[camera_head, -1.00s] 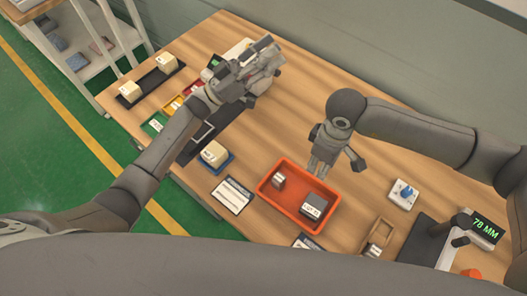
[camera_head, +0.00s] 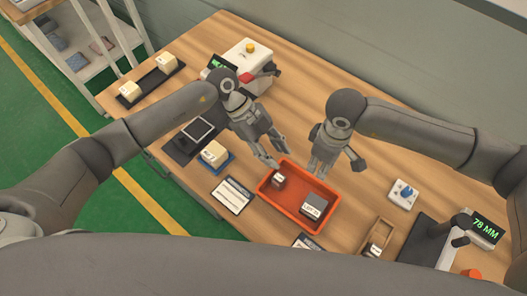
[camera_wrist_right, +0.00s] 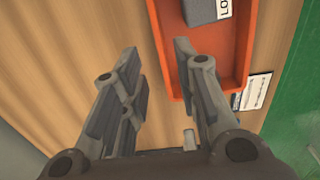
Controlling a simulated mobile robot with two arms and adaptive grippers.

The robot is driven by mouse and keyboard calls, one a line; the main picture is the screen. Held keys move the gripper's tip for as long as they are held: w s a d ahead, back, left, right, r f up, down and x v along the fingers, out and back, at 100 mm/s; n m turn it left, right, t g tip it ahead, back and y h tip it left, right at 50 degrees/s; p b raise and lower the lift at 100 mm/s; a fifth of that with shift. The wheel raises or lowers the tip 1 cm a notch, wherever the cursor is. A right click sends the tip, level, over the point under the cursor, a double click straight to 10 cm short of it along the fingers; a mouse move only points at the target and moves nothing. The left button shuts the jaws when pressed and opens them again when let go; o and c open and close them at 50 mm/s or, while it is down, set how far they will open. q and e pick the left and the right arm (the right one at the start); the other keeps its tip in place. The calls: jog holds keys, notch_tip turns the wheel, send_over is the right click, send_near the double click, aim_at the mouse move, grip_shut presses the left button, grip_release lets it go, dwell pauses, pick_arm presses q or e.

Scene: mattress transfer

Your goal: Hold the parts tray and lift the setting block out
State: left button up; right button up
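The orange parts tray (camera_head: 268,200) lies on the table and also shows in the right wrist view (camera_wrist_right: 243,45). It holds a small dark block (camera_head: 278,181) with a white label at its left end and a larger grey block (camera_head: 313,204) with a lettered label at its right. I cannot tell which is the setting block. My left gripper (camera_head: 280,158) is open and empty just beyond the tray's far left corner. My right gripper (camera_head: 321,172) is open at the tray's far side. In the wrist view its fingers (camera_wrist_right: 157,50) stand either side of the tray wall, not closed on it.
Left of the tray are a labelled card (camera_head: 232,195) and a cream block on a blue tray (camera_head: 215,155). A wooden holder (camera_head: 377,238), a switch box (camera_head: 402,194) and a display reading 78 MM (camera_head: 485,229) stand to the right. A white machine (camera_head: 246,62) stands at the back.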

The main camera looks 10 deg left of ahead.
aim_at(314, 180)
notch_tip(314, 180, down, 11)
jog(key=shift+r, duration=0.1)
pick_arm(q)
jog(key=a+y, duration=0.2)
jog(key=shift+s+a+f, duration=0.2)
jog(key=shift+s+a, duration=0.1)
pick_arm(e)
grip_shut()
